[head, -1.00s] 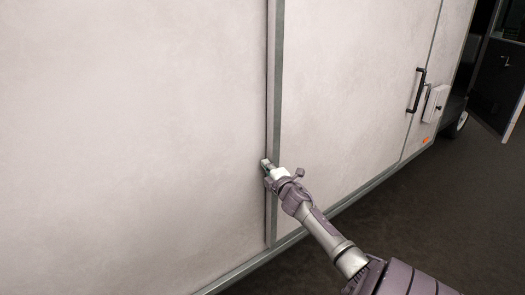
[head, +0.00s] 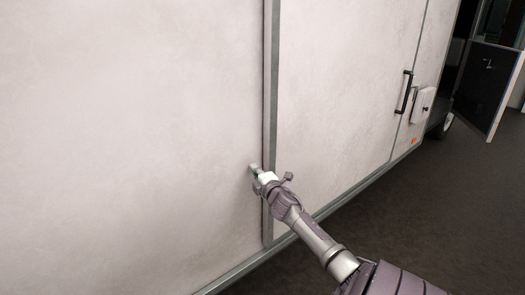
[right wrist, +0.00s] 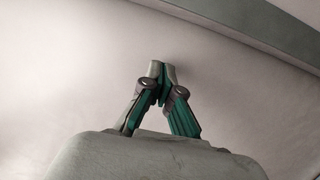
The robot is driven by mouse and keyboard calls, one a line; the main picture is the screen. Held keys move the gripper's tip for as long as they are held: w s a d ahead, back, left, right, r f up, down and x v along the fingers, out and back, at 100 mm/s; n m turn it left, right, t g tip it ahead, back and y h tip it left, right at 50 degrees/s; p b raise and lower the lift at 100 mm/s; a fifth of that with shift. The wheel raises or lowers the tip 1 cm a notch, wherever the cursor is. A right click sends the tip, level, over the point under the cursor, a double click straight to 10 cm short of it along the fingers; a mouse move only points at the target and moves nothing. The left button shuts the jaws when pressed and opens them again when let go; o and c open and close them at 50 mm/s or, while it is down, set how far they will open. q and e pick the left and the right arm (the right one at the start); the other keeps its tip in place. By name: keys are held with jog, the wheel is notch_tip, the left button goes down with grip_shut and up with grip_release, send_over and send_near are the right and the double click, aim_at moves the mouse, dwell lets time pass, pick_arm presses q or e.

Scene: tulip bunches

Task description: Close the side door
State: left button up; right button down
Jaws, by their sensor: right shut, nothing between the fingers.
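The pale side panel with a black handle (head: 404,92), which looks like the side door (head: 340,100), stands right of a grey vertical strip (head: 272,95) in the head view. It looks about flush with the wall; I cannot tell whether it is fully shut. My right gripper (head: 253,169) is shut and empty, just left of the strip, in front of the left wall panel (head: 120,120). In the right wrist view the closed fingertips (right wrist: 162,70) point at the pale wall, with a grey strip (right wrist: 240,30) above. Contact is unclear. My left gripper is out of view.
A white box (head: 422,104) is mounted right of the handle. A dark panel (head: 487,85) stands open at the far right, near a wheel (head: 443,126). A grey rail (head: 340,198) runs along the wall's bottom. The dark floor (head: 450,220) at right is clear.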

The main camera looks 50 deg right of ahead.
jog(key=v, duration=0.9)
jog(key=s+a+f+m+g+y, duration=0.1)
jog(key=s+a+f+m+g, duration=0.15)
jog(key=f, duration=0.95)
jog(key=s+a+f+m+g+y, duration=0.1)
jog(key=s+f+m+g, duration=0.15)
jog(key=f, duration=1.05)
jog(key=s+a+f+m+g+y, duration=0.15)
jog(key=s+a+f, duration=0.25)
jog(key=f, duration=0.4)
jog(key=s+a+f+g+y, duration=0.1)
jog(key=s+a+f+g, duration=0.1)
jog(key=s+a+f, duration=0.4)
pick_arm(q)
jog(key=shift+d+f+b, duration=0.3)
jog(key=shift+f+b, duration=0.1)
jog(key=shift+b, duration=0.05)
pick_arm(e)
jog(key=s+a+f+m+g+y, duration=0.2)
jog(key=s+a+f+g, duration=0.1)
jog(key=s+a+f, duration=0.6)
jog(key=s+a+f+m+g+y, duration=0.1)
jog(key=s+a+f+g, duration=0.2)
jog(key=s+a+f, duration=0.7)
jog(key=s+a, duration=0.4)
jog(key=s, duration=0.2)
jog(key=shift+s+a+f+m+y, duration=0.2)
jog(key=shift+s+a+m+y, duration=0.15)
jog(key=shift+a, duration=0.05)
